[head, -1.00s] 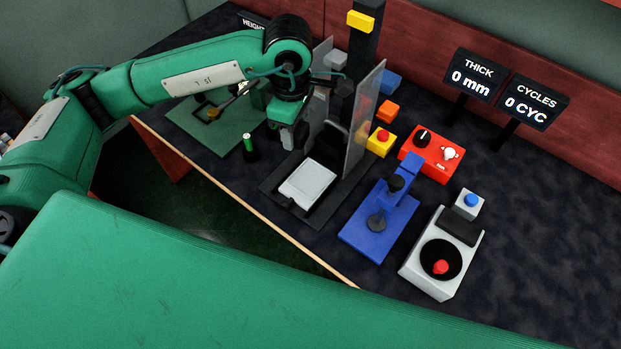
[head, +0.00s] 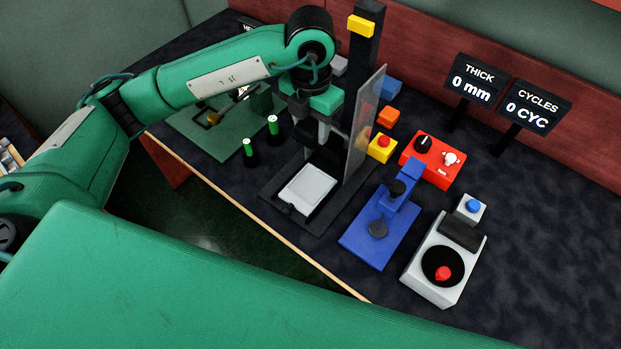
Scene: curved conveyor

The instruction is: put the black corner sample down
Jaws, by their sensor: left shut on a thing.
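My left gripper (head: 310,134) points down over the back of the black machine with the pale plate. It is shut on the black corner sample, which is hard to tell from the machine's own black parts; a dark shape (head: 323,158) shows just under the fingertips. I cannot tell whether the sample touches the machine. The pale grey plate (head: 308,189) lies bare on the machine's black base (head: 270,190), in front of the gripper. My right gripper is not in view.
A clear upright panel (head: 366,125) and a black column (head: 362,50) stand close right of the gripper. Two green-topped pins (head: 273,125) (head: 248,147) stand to its left, by a green board (head: 205,130). A blue stand (head: 380,232) and a grey device (head: 455,275) are at right.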

